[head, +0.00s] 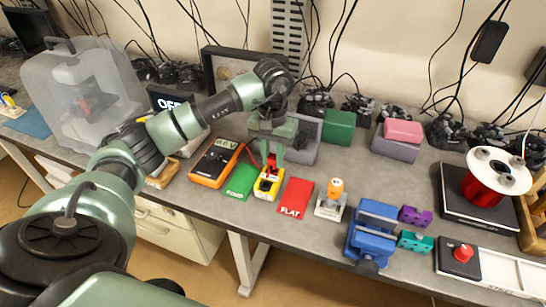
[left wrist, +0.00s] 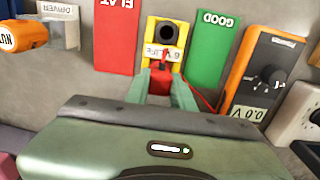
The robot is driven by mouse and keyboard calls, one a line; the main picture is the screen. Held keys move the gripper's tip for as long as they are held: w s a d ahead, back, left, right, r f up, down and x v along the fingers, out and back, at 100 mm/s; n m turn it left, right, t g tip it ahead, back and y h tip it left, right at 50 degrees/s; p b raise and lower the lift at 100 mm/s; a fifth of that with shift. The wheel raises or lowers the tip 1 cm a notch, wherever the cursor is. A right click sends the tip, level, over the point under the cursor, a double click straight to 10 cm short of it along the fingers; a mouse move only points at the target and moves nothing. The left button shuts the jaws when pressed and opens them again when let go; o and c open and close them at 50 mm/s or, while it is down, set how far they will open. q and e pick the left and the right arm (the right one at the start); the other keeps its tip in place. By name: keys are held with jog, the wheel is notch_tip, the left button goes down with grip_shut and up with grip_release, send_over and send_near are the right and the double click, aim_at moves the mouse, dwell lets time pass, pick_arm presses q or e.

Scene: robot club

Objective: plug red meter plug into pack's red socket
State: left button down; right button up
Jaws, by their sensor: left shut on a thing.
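The yellow pack (head: 267,187) lies on the bench between a green GOOD card (head: 241,181) and a red FLAT card (head: 294,198). In the left wrist view the pack (left wrist: 178,53) shows a label and a round black socket (left wrist: 167,33). My left gripper (head: 272,161) is shut on the red meter plug (head: 270,176), directly over the pack. The orange meter (head: 214,162) reads 0.0 V in the wrist view (left wrist: 267,75). My right gripper is out of view.
An orange-topped driver in a stand (head: 331,199) and a blue vise (head: 373,230) stand right of the cards. A grey case (head: 300,140) and a green block (head: 339,126) are behind the pack. The bench's front edge is close before the pack.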

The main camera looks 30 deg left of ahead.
pick_arm(q)
jog(key=shift+f+b, duration=0.15)
jog(key=shift+b, duration=0.45)
dwell(1.1)
jog(key=shift+f+b, duration=0.4)
jog(key=shift+b, duration=0.1)
dwell(0.5)
jog(key=shift+f+b, duration=0.35)
jog(key=shift+b, duration=0.5)
dwell(0.9)
jog(key=c, duration=1.1)
grip_release()
jog(key=shift+r, duration=0.1)
